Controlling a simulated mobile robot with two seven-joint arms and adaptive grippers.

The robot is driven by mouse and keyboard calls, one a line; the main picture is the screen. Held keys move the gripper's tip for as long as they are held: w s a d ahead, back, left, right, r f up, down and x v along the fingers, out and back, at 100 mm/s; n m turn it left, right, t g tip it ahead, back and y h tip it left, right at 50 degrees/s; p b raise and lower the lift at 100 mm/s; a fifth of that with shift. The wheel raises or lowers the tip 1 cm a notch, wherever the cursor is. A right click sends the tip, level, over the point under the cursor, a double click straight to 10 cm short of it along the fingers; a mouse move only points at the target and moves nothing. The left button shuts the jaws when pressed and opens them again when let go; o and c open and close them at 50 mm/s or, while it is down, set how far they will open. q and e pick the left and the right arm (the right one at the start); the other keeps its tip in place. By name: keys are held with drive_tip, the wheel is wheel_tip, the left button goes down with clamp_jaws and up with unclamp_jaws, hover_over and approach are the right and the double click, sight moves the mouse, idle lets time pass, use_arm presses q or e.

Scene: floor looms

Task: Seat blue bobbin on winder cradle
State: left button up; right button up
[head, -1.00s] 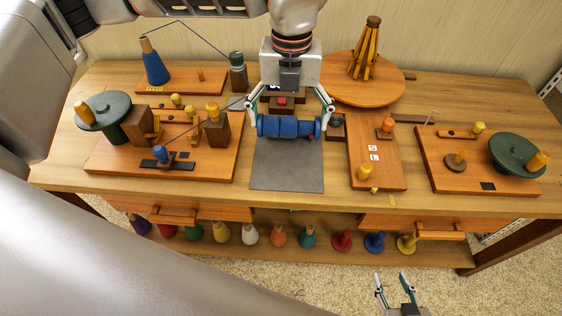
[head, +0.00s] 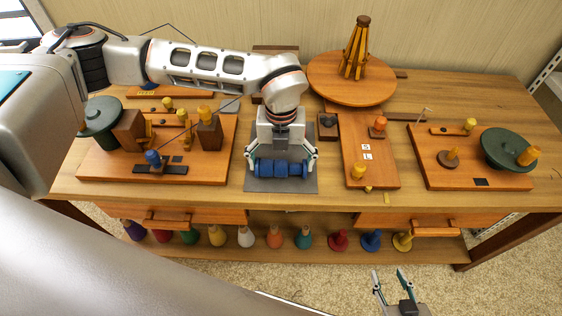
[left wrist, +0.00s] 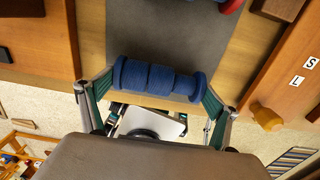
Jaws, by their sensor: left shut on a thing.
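The blue bobbin (head: 281,169) lies crosswise between the fingers of my left gripper (head: 281,163), which is shut on its two ends. It is over the front part of the grey mat (head: 262,185); whether it touches the mat is unclear. The left wrist view shows the bobbin (left wrist: 158,78) with a finger at each end. The winder with the cradle appears to be the left board (head: 112,172), with two dark wooden posts (head: 209,135) and a green wheel (head: 100,116). My right gripper (head: 392,275) is open and empty, low in front of the bench.
A second board with a green wheel (head: 505,148) stands at the right. A long board with labels (head: 366,165) lies right of the mat. Several coloured cones (head: 303,238) stand on the shelf below. In the left wrist view, a red-and-blue item (left wrist: 228,5) shows at the top edge.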

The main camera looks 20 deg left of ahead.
use_arm(q)
drive_tip(key=shift+f, duration=0.2)
drive_tip(key=o, duration=0.9)
drive_tip(key=r, duration=0.8)
drive_tip(key=shift+w+a, duration=0.25)
drive_tip(key=shift+w, duration=0.15)
drive_tip(key=shift+f, duration=0.1)
